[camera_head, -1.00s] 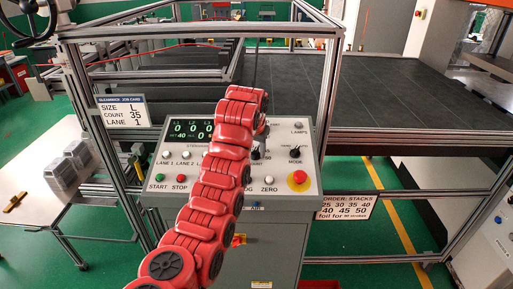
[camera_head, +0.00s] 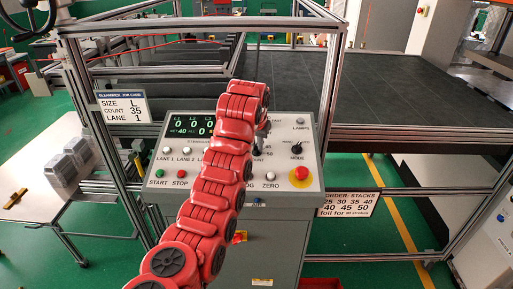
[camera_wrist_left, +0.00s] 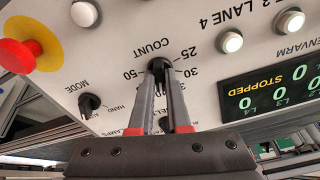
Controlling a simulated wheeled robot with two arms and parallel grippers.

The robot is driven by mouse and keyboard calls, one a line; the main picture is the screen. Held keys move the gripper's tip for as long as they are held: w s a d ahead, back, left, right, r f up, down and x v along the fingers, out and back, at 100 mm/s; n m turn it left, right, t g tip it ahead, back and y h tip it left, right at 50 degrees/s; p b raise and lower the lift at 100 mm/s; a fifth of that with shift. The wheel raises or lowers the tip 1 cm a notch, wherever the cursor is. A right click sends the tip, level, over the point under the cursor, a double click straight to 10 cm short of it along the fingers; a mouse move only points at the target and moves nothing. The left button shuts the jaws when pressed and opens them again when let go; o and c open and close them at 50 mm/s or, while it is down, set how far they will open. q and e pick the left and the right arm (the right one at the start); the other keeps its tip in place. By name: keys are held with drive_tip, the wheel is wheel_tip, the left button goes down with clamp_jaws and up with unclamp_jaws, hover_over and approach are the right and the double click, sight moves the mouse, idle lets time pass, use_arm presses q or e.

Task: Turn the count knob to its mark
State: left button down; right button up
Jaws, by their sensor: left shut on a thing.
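The count knob (camera_wrist_left: 157,63) is a small dark knob on the light grey control panel, ringed by printed numbers including 25, 30 and 50. In the wrist view the two fingers of my left gripper (camera_wrist_left: 162,72) are closed on it from both sides. The fingers cover much of its dial, so I cannot tell which number it points to. In the head view my left gripper (camera_head: 263,133) is at the panel's middle, and the red arm hides most of the knob. A job card (camera_head: 123,107) reads size L, count 35, lane 1. My right gripper is not in view.
The mode knob (camera_wrist_left: 90,102) and a red emergency button (camera_wrist_left: 17,55) sit near the count knob. The display (camera_head: 188,127) shows 40 beside SET; it reads STOPPED in the wrist view. A metal frame (camera_head: 328,90) surrounds the panel.

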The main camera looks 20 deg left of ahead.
use_arm(q)
drive_tip(key=n+b, duration=0.4)
drive_tip(key=b, duration=0.2)
drive_tip(key=shift+f+y+b, duration=0.1)
drive_tip(key=shift+y+b, duration=0.2)
drive_tip(key=shift+n+b, duration=0.55)
drive_tip(key=shift+n, duration=0.25)
drive_tip(key=shift+r+n+b, duration=0.2)
drive_tip(key=shift+n+b, duration=0.25)
drive_tip(key=shift+n, duration=0.35)
drive_tip(key=c, duration=0.9)
unclamp_jaws()
